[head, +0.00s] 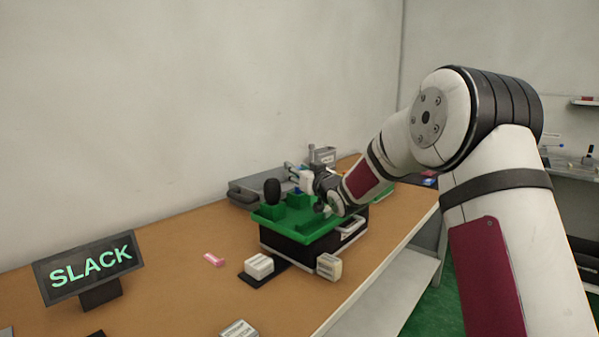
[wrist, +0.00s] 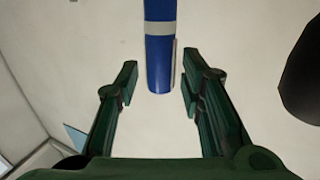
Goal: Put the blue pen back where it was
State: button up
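In the wrist view, a blue pen (wrist: 160,62) with a pale grey band hangs into the picture from the top, its lower end between my two green fingers. My gripper (wrist: 159,84) is open, with a visible gap on each side of the pen. Its upper part is out of that view. In the head view, my gripper (head: 300,178) is over the green-topped fixture (head: 300,228), beside its black knob (head: 272,190). Small blue parts show around it there, but I cannot tell which is the pen.
A dark rounded shape (wrist: 302,70) stands at the right in the wrist view. On the table are a grey case (head: 245,190), a pink block (head: 213,259), white blocks (head: 259,266) (head: 329,267) and a SLACK sign (head: 90,266). The table's left middle is mostly clear.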

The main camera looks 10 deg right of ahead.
jog(key=shift+r, duration=0.1)
jog(key=shift+s, duration=0.25)
jog(key=p+v, duration=0.1)
jog(key=v, duration=1)
jog(key=shift+s+d, duration=0.2)
jog(key=shift+s, duration=0.05)
jog(key=s+f+m+g+h, duration=0.1)
jog(key=s+g, duration=0.4)
jog(key=s, duration=1.2)
jog(key=s+a+f+m+g+h, duration=0.1)
jog(key=s+f+g, duration=0.2)
jog(key=s, duration=1.5)
jog(key=s+a+f+g+h, duration=0.1)
jog(key=s+g, duration=0.7)
jog(key=s, duration=1)
jog(key=shift+f+m+g+h, duration=0.4)
jog(key=shift+f+h, duration=0.2)
jog(key=shift+f, duration=0.2)
